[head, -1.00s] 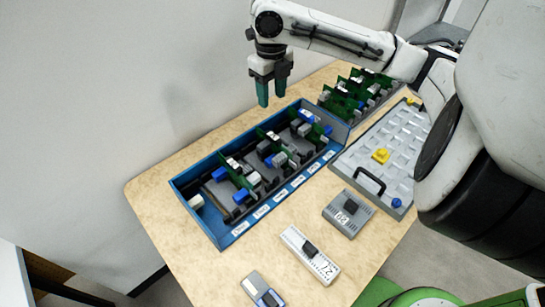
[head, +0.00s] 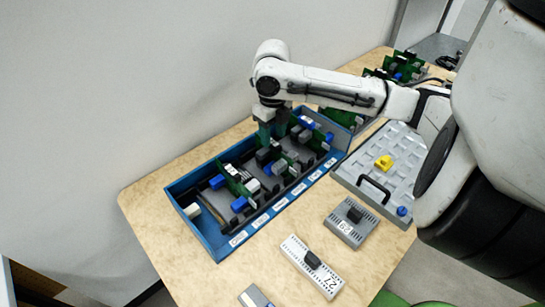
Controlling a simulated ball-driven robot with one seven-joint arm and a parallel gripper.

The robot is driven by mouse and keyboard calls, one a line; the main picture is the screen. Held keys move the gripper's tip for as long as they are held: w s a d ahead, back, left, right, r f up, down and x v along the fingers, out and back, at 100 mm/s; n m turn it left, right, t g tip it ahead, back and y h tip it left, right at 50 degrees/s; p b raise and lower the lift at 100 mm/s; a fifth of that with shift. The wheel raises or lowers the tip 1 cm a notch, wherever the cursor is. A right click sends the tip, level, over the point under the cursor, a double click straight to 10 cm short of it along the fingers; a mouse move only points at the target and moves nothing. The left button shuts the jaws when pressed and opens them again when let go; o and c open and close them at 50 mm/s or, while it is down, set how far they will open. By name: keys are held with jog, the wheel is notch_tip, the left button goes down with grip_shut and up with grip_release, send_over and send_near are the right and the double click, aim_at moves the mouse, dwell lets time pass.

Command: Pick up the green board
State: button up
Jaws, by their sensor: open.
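Several green boards with blue, grey and white parts stand in a blue tray (head: 207,234) on the table. One green board (head: 236,182) is in the tray's near left part; others stand in its middle and far right part. My gripper (head: 272,131) points down at the tray's back edge, low over the middle boards. It is open, with teal fingers. Its fingertips overlap the boards in the picture, and I cannot tell whether they touch or straddle one.
A grey panel (head: 404,150) with a black handle, a yellow piece (head: 383,163) and a blue knob lies to the right. Grey modules (head: 350,222) and (head: 312,268) lie in front. More green boards (head: 398,66) stand at the back right. A wall runs behind the tray.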

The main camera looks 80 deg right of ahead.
aim_at(274, 142)
jog(key=shift+s+f, duration=0.1)
jog(key=shift+f, duration=1.45)
grip_shut()
